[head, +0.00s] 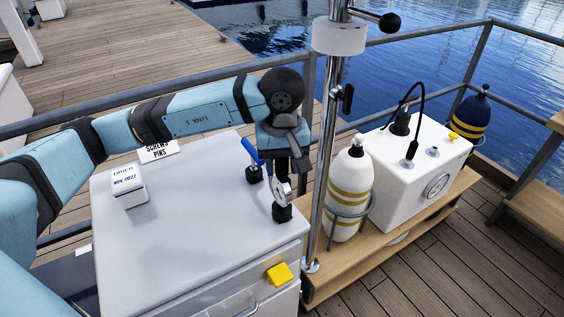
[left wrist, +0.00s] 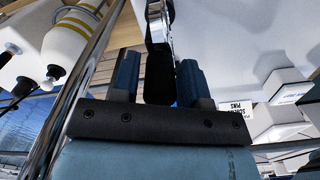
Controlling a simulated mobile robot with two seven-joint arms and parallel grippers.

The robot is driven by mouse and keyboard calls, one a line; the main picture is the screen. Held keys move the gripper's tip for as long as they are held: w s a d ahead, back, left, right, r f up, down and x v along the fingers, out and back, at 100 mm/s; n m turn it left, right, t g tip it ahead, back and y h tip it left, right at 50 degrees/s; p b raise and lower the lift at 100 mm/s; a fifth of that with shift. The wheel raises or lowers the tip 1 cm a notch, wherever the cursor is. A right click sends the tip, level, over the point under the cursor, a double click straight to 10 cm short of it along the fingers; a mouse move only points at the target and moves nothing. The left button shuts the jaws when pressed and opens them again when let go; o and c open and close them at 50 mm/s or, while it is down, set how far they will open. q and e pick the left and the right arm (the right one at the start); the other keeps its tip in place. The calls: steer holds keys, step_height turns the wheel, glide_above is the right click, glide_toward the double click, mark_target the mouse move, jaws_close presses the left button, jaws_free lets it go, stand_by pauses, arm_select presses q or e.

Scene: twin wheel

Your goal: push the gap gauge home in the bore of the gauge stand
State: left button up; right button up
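The gap gauge (head: 283,188) has a round silver head and stands upright below my left gripper, near the right edge of the white cabinet top. Its dark handle (left wrist: 160,78) lies between the fingers of my left gripper (left wrist: 158,72) in the left wrist view. The fingers appear closed on it; the contact itself is hard to see. My left gripper (head: 287,162) points down in the head view. The gauge's lower end meets a small black block, the gauge stand (head: 282,213). The bore is hidden, so depth cannot be told. My right gripper is not in view.
A blue-handled tool (head: 252,157) stands in another black block just behind. A white labelled box (head: 128,186) sits on the cabinet top (head: 190,235), which is otherwise largely clear. A metal pole (head: 325,150) rises close right of the gripper. A yellow-banded bottle (head: 350,190) stands beyond it.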

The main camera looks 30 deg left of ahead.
arm_select(q)
steer(key=shift+o, duration=1.1)
steer(key=shift+f, duration=0.25)
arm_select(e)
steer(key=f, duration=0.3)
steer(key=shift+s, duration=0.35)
arm_select(q)
step_height(320, 180, up, 14)
steer(key=p, duration=0.1)
steer(key=shift+r, duration=0.2)
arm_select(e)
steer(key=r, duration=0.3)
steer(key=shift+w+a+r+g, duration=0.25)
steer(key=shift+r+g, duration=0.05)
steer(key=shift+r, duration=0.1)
arm_select(q)
steer(key=shift+f, duration=0.1)
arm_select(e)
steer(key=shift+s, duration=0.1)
